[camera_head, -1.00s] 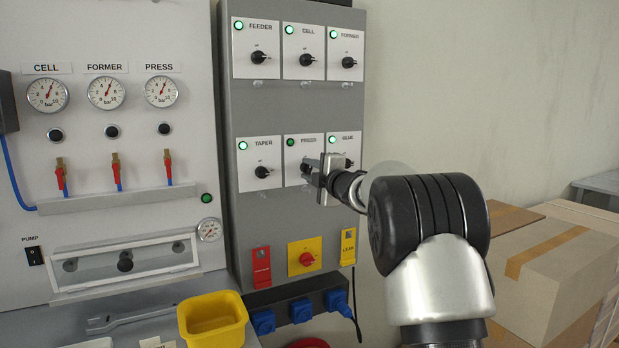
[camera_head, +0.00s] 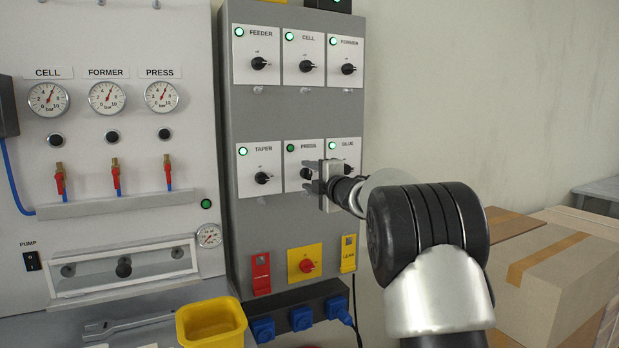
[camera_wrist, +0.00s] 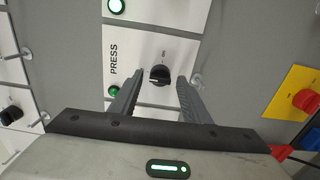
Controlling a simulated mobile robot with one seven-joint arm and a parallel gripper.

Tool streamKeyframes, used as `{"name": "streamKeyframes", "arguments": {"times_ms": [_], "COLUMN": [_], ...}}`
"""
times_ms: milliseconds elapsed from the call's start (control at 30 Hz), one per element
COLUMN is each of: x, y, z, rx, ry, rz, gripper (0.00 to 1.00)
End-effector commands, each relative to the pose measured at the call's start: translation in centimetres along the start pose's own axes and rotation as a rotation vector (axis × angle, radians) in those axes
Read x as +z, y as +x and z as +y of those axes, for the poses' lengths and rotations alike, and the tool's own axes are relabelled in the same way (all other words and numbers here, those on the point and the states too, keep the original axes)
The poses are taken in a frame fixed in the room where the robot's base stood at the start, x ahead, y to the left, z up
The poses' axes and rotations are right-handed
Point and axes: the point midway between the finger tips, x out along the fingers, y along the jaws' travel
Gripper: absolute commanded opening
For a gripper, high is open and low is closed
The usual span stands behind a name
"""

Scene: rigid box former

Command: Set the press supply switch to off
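The press supply switch is a black rotary knob on a white plate labelled PRESS. In the wrist view the knob (camera_wrist: 160,75) shows between the fingertips, its handle lying roughly toward the PRESS lettering. In the head view the knob (camera_head: 305,173) is partly hidden by my gripper. The press lamp (camera_head: 290,148) is dark green, dimmer than the other lamps; it also shows in the wrist view (camera_wrist: 113,90). My gripper (camera_head: 311,178) is open in front of the plate. In the wrist view its fingers (camera_wrist: 160,77) stand apart, with gaps to the knob on both sides.
The taper switch (camera_head: 263,178) is left of it and the glue plate (camera_head: 344,147) right, partly hidden. Feeder (camera_head: 259,63), cell (camera_head: 306,66) and former (camera_head: 348,69) switches sit above. A red main switch (camera_head: 307,265) is below. A yellow bin (camera_head: 212,322) and cardboard boxes (camera_head: 560,280) stand nearby.

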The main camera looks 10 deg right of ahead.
Motion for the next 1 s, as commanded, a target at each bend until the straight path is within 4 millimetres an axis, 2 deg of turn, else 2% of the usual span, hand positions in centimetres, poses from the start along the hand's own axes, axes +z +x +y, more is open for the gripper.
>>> {"name": "streamKeyframes", "arguments": {"times_ms": [233,367,800,1000], "x": [0.0,0.1,0.0,0.1], "y": [-0.3,-1.7,-12.1,-15.7], "z": [0.1,0.1,0.2,0.1], "rx": [0.001,0.0,0.001,0.0], "ry": [0.001,0.001,0.002,0.0], "rz": [0.0,-0.002,-0.002,-0.002], "gripper": [0.43,0.43,0.43,0.43]}}
